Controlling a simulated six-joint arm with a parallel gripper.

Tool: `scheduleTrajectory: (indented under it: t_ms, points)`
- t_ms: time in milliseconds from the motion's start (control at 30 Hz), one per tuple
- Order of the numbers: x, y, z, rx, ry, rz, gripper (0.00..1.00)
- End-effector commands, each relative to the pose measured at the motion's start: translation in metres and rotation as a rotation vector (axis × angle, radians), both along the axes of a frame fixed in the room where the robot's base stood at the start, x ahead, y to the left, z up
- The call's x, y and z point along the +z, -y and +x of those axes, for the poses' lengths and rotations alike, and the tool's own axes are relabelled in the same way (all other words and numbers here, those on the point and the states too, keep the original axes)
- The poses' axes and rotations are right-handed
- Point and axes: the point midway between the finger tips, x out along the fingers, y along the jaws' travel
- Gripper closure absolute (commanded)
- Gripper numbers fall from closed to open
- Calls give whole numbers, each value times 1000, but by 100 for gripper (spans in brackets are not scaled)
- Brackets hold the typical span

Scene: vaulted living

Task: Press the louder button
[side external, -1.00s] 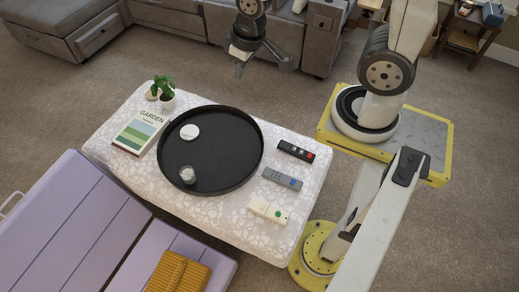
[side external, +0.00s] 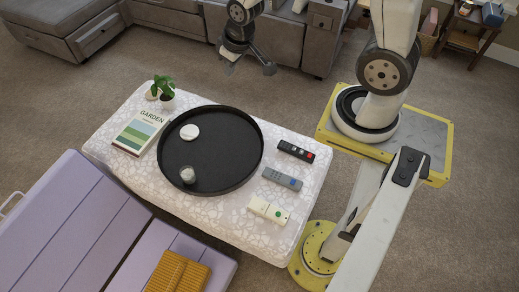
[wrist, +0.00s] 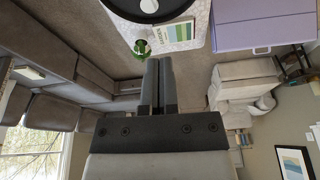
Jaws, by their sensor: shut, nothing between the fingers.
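Three remote-like devices lie at the right end of the patterned table in the side view. One is a black remote (side external: 296,152) with a red and pale buttons. One is a grey remote (side external: 282,179) with small bluish buttons. One is a white device (side external: 268,209) with a round green button. I cannot read any label, so I cannot tell which button is the louder one. My gripper (side external: 228,68) is in the air beyond the table's far edge, well away from the remotes. Its fingers (wrist: 159,63) are together and empty in the wrist view, where no remote shows.
The patterned table (side external: 215,232) bears a round black tray (side external: 225,150) with a white disc (side external: 189,132) and a small glass (side external: 188,175). A garden book (side external: 138,133) and potted plant (side external: 165,94) stand left. A lilac bench (side external: 70,220) adjoins the front.

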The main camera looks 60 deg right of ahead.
Motion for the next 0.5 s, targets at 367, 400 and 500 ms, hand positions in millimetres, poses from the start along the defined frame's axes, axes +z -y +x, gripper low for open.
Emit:
scheduleTrajectory:
  t_ms: [367, 400, 500]
  points:
    - [-48, 42, 33, -89, 56, -21, 100]
    - [-53, 46, 36, -98, 63, -24, 100]
    - [-67, 59, 41, -122, 77, -34, 100]
